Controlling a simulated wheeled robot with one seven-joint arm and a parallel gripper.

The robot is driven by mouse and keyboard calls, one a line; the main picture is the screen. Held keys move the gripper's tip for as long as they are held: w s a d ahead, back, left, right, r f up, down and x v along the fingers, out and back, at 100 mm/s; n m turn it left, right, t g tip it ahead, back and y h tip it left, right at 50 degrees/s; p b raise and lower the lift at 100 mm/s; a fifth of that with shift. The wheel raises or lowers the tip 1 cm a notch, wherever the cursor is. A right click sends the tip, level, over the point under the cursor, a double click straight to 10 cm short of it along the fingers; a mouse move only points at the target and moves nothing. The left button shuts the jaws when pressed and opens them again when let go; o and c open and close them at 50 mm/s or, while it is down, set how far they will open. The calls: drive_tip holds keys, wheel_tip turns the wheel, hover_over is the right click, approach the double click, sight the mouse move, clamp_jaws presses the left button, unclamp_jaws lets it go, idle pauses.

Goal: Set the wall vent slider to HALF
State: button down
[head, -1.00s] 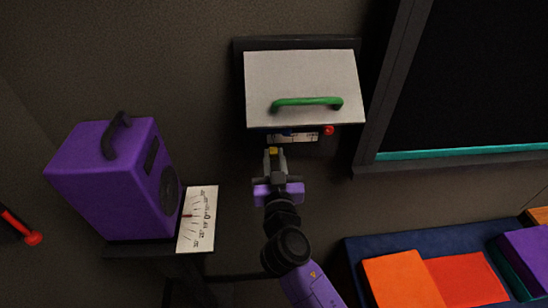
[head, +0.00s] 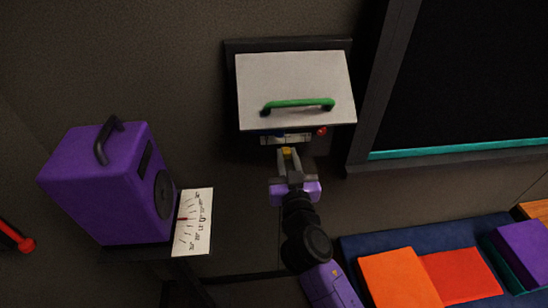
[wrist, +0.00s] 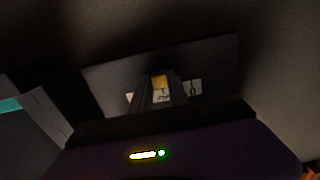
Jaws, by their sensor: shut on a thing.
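The vent slider's yellow knob (head: 287,151) shows at the tips of my gripper (head: 288,160), just below a white label strip (head: 292,138) under the raised cover. My gripper reaches up from below and is shut on the knob. In the wrist view the yellow knob (wrist: 159,83) sits between the dark fingers (wrist: 160,97). Parts of the white label (wrist: 193,88) show on both sides. The fingers hide its middle, and its marks are too small and dark to read, so I cannot tell the slider's setting.
A light grey cover (head: 292,78) with a green handle (head: 298,103) overhangs the slider. A red ball (head: 321,131) is right of the label. A purple box (head: 100,185) and a dial card (head: 193,225) stand at left. A dark framed window (head: 470,80) is at right.

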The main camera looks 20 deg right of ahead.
drive_tip(key=c, duration=1.2)
unclamp_jaws()
drive_tip(key=shift+c, duration=0.2)
drive_tip(key=b+v, duration=0.2)
drive_tip(key=v, duration=0.5)
drive_tip(key=shift+s+b, duration=0.4)
